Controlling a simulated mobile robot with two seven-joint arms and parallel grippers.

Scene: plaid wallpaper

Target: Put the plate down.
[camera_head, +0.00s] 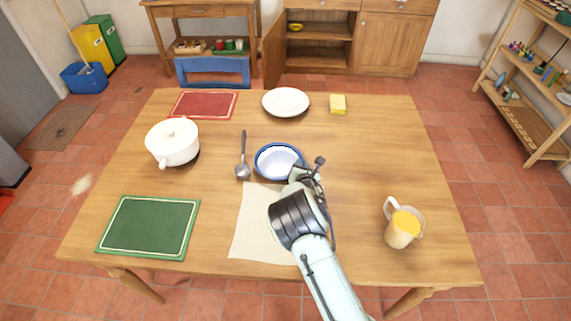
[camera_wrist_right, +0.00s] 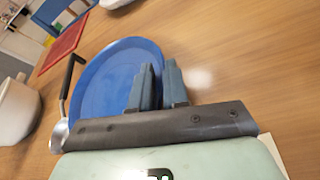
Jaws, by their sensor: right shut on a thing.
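A blue-rimmed plate (camera_head: 279,161) with a pale inside is near the middle of the table, at the far edge of the beige cloth (camera_head: 256,232). My right gripper (camera_head: 306,172) is shut on its near right rim. In the right wrist view the plate (camera_wrist_right: 104,84) shows a broad blue face, and the fingers (camera_wrist_right: 157,85) are at its edge. I cannot tell how high the plate is above the table (camera_head: 362,160). My left gripper is in neither view.
A ladle (camera_head: 243,160) and a white pot (camera_head: 173,142) are left of the plate. A white plate (camera_head: 286,102) and yellow sponge (camera_head: 338,104) are behind it. A jug (camera_head: 402,228) stands right. Red (camera_head: 203,104) and green (camera_head: 149,227) mats lie left. The table's right side is mostly clear.

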